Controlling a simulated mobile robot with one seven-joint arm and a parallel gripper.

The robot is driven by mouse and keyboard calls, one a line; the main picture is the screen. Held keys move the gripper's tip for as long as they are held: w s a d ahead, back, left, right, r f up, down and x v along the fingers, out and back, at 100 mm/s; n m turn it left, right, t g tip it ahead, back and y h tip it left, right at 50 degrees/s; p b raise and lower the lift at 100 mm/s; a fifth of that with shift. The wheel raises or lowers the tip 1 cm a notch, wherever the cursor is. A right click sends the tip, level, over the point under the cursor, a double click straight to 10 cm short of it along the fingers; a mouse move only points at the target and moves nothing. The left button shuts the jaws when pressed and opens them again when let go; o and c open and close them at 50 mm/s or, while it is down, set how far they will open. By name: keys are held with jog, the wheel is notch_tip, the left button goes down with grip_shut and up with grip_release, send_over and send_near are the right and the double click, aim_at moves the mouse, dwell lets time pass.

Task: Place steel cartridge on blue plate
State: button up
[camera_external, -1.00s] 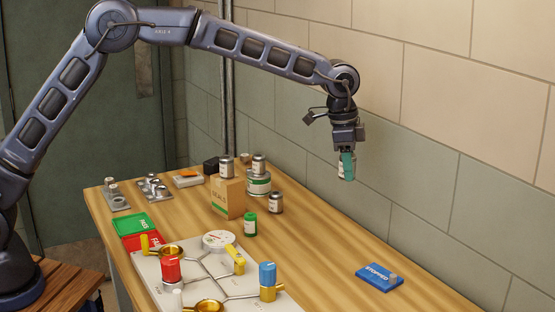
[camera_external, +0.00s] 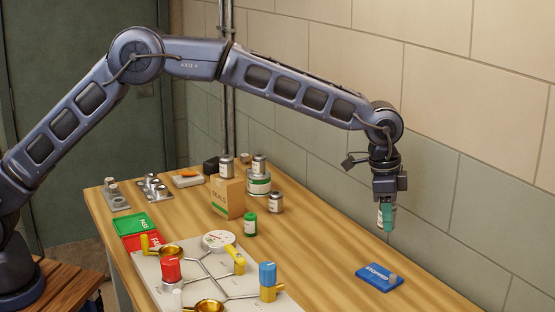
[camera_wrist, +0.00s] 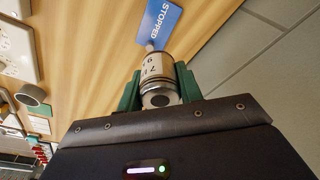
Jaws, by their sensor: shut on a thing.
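My gripper (camera_external: 386,216) is shut on a steel cartridge (camera_wrist: 157,78), which has a pale printed label and a metal end. In the external view the fingers hide much of the cartridge, and it hangs upright above the table. The blue plate (camera_external: 379,278), marked STOPPED, lies flat at the table's right front, below my gripper. The blue plate also shows in the wrist view (camera_wrist: 157,22), just beyond the cartridge.
A white valve panel (camera_external: 215,272) with red, blue and yellow parts is at the front left. The wall is close on the right. The wood (camera_external: 320,245) left of the plate is clear.

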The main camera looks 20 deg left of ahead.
aim_at(383, 276)
notch_tip(383, 276, down, 12)
jog(key=shift+f, duration=0.25)
dwell(0.3)
jog(key=shift+f, duration=0.2)
jog(key=o, duration=1.2)
jog(key=shift+c, duration=0.2)
jog(key=shift+r, duration=0.1)
